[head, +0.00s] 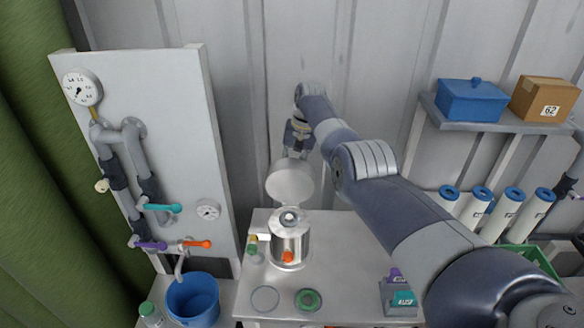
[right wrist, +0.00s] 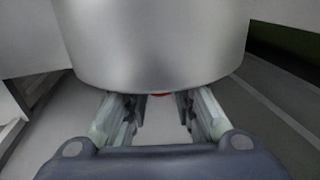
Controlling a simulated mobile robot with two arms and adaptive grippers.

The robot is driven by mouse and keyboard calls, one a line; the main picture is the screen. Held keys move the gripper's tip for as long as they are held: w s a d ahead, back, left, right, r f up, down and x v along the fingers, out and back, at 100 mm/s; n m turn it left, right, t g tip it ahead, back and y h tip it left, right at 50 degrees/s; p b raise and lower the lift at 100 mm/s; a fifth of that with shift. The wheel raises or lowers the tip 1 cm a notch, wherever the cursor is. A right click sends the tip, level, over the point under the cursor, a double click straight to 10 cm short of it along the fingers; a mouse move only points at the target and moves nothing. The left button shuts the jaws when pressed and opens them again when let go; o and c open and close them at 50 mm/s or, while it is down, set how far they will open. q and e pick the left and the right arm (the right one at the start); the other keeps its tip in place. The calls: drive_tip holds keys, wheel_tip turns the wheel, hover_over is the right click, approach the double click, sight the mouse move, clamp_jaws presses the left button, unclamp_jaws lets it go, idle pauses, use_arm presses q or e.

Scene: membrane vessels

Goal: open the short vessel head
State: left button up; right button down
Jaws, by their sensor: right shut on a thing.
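The short vessel (head: 291,243) is a small metal cylinder with an orange fitting low on its front, standing on the grey bench. Its round metal head (head: 290,182) is tilted up behind and above the body, so the top of the vessel is open. My right gripper (head: 296,151) is at the upper edge of the head. In the right wrist view the head's metal surface (right wrist: 155,40) fills the top, and my right gripper (right wrist: 160,106) has its fingers at its edge, with a bit of red showing between them. The exact grip is partly hidden. My left gripper is out of view.
On the bench (head: 345,245) lie a clear ring (head: 265,299), a green ring (head: 308,300) and a block with purple and teal tags (head: 399,297). A valve panel (head: 150,150) and a blue bucket (head: 193,299) stand left. White tubes (head: 470,208) stand right, below a shelf (head: 500,122).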

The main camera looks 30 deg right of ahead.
drive_tip(key=c, duration=1.3)
unclamp_jaws()
drive_tip(key=shift+f, duration=0.15)
drive_tip(key=shift+w, duration=0.1)
drive_tip(key=r, duration=0.4)
drive_tip(key=s+d+r, duration=0.1)
drive_tip(key=r, duration=0.2)
drive_tip(key=d+r, duration=0.1)
drive_tip(key=r, duration=0.3)
drive_tip(key=shift+s+r, duration=0.2)
drive_tip(key=shift+r, duration=0.15)
drive_tip(key=shift+f, duration=0.1)
